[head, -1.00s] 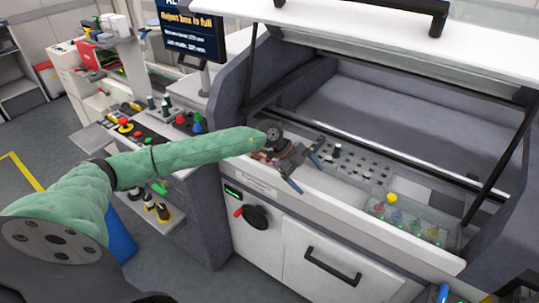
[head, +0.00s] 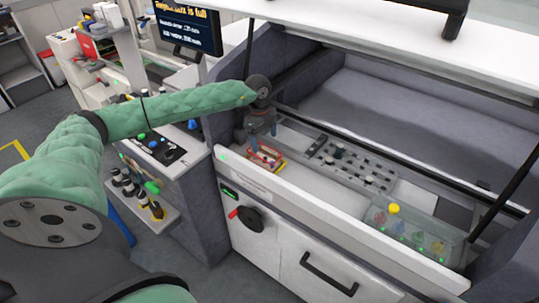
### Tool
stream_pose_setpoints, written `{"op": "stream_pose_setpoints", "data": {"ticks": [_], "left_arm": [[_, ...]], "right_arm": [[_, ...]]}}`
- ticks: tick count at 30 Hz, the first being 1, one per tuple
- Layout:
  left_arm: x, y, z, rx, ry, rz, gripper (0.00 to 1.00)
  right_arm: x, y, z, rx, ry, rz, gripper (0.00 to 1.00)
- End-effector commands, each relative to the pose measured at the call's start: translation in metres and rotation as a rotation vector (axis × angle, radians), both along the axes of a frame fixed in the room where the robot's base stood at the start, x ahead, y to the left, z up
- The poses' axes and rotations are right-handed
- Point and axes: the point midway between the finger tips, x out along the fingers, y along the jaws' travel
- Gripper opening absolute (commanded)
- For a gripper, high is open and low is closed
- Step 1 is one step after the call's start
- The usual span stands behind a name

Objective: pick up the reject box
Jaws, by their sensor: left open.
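A small red box (head: 266,160) with pale and yellowish contents sits at the left end of the open machine's tray area; it appears to be the reject box. My left gripper (head: 262,134) points down just above and behind it, open and empty. The gripper covers part of the box's far side. I cannot tell whether the fingers touch it. My right gripper is not in view.
The machine's white front ledge (head: 330,211) runs in front of the red box. A panel with several dark knobs (head: 350,163) lies to its right, then a clear bin (head: 447,246) with coloured pieces. The raised white lid (head: 370,35) hangs above. A screen (head: 188,27) stands at the back left.

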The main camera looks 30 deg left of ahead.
Motion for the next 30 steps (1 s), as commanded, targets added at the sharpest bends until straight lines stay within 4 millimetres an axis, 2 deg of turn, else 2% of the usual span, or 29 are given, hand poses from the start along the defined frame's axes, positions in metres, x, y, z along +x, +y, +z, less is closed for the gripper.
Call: {"op": "stream_pose_setpoints", "data": {"ticks": [13,19,23,30], "left_arm": [[-0.004,-0.003,-0.044,-0.001,0.002,0.000,0.89],[-0.005,-0.004,-0.069,-0.002,0.001,-0.001,0.89],[-0.005,-0.005,-0.076,-0.001,0.000,-0.001,0.89],[-0.005,-0.006,-0.077,-0.001,0.000,-0.001,0.89]], "right_arm": [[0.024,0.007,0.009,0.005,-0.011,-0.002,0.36],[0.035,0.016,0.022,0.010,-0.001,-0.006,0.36],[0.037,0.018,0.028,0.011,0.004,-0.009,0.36],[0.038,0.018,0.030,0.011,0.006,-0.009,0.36]]}}
